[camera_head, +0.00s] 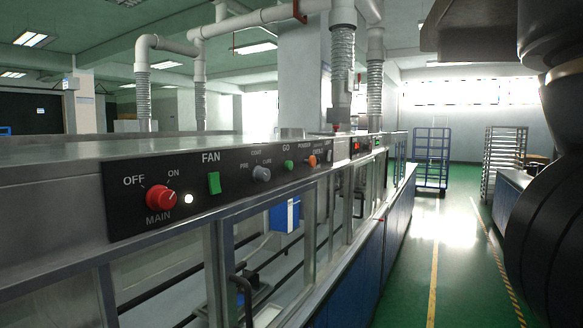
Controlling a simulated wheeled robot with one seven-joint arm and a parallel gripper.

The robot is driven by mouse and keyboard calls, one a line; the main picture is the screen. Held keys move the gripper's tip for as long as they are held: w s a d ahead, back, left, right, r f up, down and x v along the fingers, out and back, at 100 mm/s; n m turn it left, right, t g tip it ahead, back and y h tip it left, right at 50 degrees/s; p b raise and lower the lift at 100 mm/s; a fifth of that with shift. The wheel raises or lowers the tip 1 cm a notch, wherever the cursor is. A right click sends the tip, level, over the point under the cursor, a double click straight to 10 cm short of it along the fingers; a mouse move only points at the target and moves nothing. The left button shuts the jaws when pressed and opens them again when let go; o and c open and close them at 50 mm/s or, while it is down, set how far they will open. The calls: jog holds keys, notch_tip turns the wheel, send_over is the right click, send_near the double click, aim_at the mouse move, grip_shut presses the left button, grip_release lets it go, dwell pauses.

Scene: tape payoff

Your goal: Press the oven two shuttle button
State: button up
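No label in view can be read as the oven two shuttle, so I cannot tell which button it is. The near control panel (130,188) runs along the front of a long metal machine. It bears a red MAIN knob (160,197) beside a lit white lamp (188,198), a green FAN switch (214,183), a grey selector knob (261,173), a green GO button (288,165) and an orange-red button (311,161). A second dark panel (367,145) with small red controls sits farther along, too small to read. My gripper is not in view; my dark arm fills the right edge.
Metal frames and a lower ledge (352,262) project below the panel. A green aisle (455,262) with yellow lines lies open to the right. A blue cart (431,160) and a rack (503,160) stand at the far end.

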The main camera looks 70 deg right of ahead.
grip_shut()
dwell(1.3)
